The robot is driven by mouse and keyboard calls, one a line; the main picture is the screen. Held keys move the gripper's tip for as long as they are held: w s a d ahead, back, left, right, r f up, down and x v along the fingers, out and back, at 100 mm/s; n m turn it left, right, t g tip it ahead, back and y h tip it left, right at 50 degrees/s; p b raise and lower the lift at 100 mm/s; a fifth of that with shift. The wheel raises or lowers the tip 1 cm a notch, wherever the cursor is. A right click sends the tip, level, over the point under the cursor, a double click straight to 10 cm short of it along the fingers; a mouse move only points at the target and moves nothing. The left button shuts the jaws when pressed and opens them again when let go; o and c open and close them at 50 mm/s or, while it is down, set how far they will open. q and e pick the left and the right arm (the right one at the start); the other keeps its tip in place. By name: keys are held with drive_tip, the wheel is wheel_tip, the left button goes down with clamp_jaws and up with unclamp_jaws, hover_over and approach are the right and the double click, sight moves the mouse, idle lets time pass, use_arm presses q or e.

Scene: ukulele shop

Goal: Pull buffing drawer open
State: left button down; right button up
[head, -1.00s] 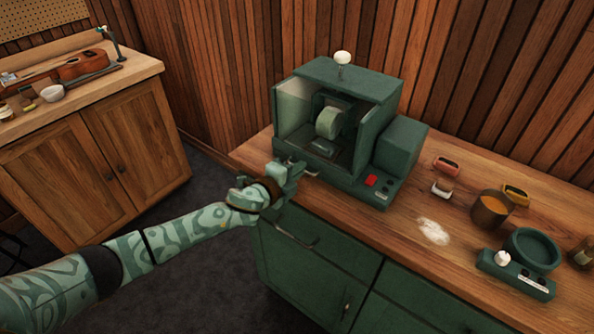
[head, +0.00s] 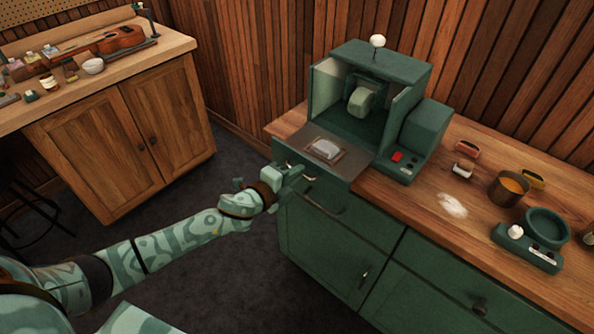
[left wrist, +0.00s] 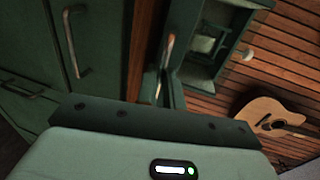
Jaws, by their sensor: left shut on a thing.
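The green buffing machine (head: 385,55) stands on the wooden counter, its pale wheel (head: 361,100) inside the open-fronted housing. Its flat buffing drawer (head: 345,166) sticks out from the base over the counter's front edge. A pale block (head: 326,148) sits in a recess in it. My left gripper (head: 293,173) is at the drawer's front, shut on its handle; the fingers hide most of the grip. In the left wrist view, a metal handle (left wrist: 168,52) shows beyond my gripper body, beside the machine's housing (left wrist: 215,45). My right gripper is out of view.
Green cabinets (head: 325,240) with handles stand under the counter. To the right are a copper-coloured cup (head: 508,190), white powder (head: 452,205) and a green device with a round dish (head: 530,240). A workbench (head: 120,75) stands at the left; dark floor lies between.

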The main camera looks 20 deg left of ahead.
use_arm(q)
drive_tip(key=c, duration=1.5)
unclamp_jaws()
drive_tip(key=shift+c, duration=0.2)
drive_tip(key=p+v, duration=0.1)
drive_tip(key=v, duration=1.5)
drive_tip(key=shift+s, duration=0.15)
